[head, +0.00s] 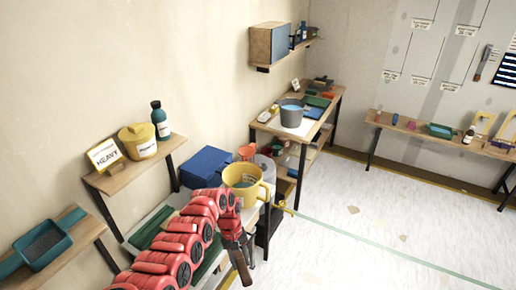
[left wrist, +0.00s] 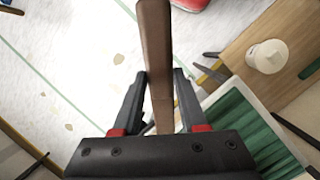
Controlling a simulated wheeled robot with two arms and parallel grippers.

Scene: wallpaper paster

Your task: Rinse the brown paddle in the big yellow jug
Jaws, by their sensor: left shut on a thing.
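The brown paddle (head: 242,268) hangs from my left gripper (head: 234,240) in the head view, its free end pointing down over the floor side. In the left wrist view the paddle (left wrist: 156,40) runs up between the two dark fingers of the left gripper (left wrist: 160,85), which are shut on it. The big yellow jug (head: 262,190) stands on the low bench, just beyond the gripper in the head view. Its open top shows bluish-grey liquid. The paddle is outside the jug, on the near side. My right gripper is not in view.
A blue box (head: 204,165) stands behind the jug, left of it. A green ribbed tray (left wrist: 240,125) and a white container (left wrist: 267,56) show in the left wrist view. A grey bucket (head: 291,112) stands on the farther bench. The floor at right is open.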

